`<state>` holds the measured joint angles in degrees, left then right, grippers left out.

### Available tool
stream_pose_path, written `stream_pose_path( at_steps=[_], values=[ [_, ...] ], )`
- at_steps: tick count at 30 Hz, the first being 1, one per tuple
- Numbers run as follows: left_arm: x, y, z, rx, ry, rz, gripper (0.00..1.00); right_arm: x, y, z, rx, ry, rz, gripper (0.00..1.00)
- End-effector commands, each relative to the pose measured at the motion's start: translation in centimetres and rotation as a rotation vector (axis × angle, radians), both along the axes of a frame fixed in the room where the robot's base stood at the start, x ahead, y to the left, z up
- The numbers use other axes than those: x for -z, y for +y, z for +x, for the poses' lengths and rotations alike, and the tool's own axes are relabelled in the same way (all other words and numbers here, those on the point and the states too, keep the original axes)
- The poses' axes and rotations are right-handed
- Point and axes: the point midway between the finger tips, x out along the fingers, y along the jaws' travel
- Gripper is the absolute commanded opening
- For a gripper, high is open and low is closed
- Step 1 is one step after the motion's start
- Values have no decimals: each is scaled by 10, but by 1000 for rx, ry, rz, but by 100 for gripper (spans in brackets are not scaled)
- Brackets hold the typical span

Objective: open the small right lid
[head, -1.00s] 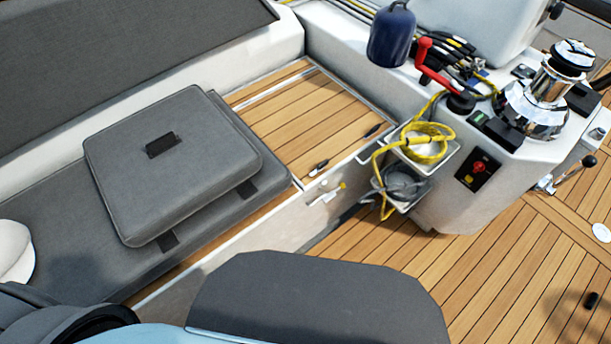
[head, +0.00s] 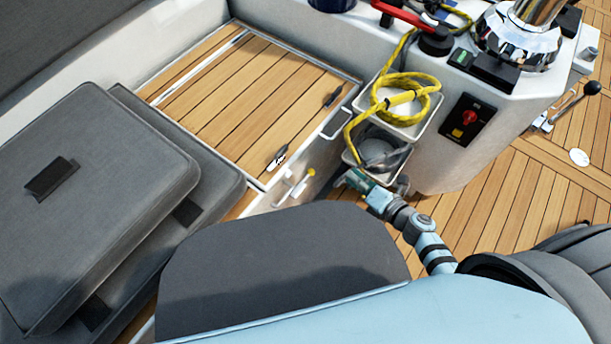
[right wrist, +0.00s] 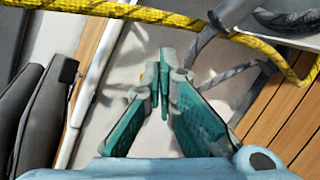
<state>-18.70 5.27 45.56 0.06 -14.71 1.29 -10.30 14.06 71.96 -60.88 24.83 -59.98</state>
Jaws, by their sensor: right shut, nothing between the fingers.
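The teak-slatted lid (head: 240,100) lies flat and closed in the bench top in the head view. It has a pale metal edge, and two small dark fittings (head: 278,157) lie along its right side. My right gripper (head: 350,182) is below the handle, beside the lower white bin, apart from the lid. In the right wrist view its teal fingers (right wrist: 165,62) meet at the tips with nothing between them. My left gripper is out of view.
Yellow rope (head: 405,98) hangs over two white bins (head: 412,128) right of the lid, close to my right gripper. A white lever with a yellow knob (head: 311,172) sits on the bench front. Grey cushions (head: 100,195) are stacked at left. A red-switch panel (head: 465,118) is at right.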

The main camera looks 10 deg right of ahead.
Motion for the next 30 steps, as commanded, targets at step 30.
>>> stream_pose_path(
  at_steps=[30],
  values=[
    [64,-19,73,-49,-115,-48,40,29,111,98,-635,-458,-762,0]
  ],
)
